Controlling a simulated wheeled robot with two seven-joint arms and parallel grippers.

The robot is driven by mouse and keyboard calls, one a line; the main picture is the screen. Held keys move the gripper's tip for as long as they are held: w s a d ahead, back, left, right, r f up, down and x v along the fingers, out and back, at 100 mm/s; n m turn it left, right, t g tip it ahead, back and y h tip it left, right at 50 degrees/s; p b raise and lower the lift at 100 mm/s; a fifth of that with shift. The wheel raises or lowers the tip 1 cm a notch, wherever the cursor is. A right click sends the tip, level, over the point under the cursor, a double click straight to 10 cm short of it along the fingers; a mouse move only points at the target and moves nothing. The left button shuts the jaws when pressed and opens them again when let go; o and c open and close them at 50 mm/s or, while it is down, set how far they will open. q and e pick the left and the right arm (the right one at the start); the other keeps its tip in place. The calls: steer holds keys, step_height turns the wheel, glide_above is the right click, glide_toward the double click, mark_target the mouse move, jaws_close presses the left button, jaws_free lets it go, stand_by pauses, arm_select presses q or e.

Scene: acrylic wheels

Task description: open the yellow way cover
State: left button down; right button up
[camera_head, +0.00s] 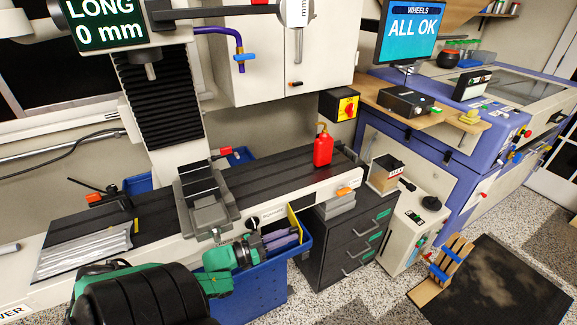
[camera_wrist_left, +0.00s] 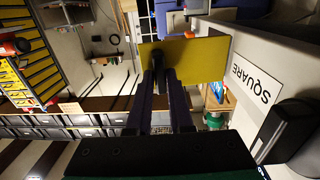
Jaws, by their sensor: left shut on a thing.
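The yellow way cover (camera_head: 294,222) shows as a thin upright yellow strip at the front right of the machine's long bed. In the left wrist view it is a flat yellow plate (camera_wrist_left: 208,58) just beyond the fingertips. My left gripper (camera_head: 298,236), with purple fingers, reaches in from the left, its tips right by the cover. The fingers hide part of the grip. My right gripper is not in view.
A blue bin (camera_head: 258,290) stands below my left gripper. A dark drawer cabinet (camera_head: 340,245) stands to its right. A grey vise (camera_head: 205,205) and a red bottle (camera_head: 323,148) are on the bed (camera_head: 275,170). A white panel marked SQUARE (camera_wrist_left: 250,80) shows beside the plate.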

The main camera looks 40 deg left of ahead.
arm_select(q)
steer(key=shift+a, duration=0.2)
steer(key=c, duration=0.8)
jaws_free()
steer(key=shift+a, duration=0.15)
steer(key=shift+c, duration=0.2)
steer(key=shift+s, duration=0.1)
steer(key=v, duration=1.4)
steer(key=shift+s, duration=0.2)
steer(key=shift+a, duration=0.1)
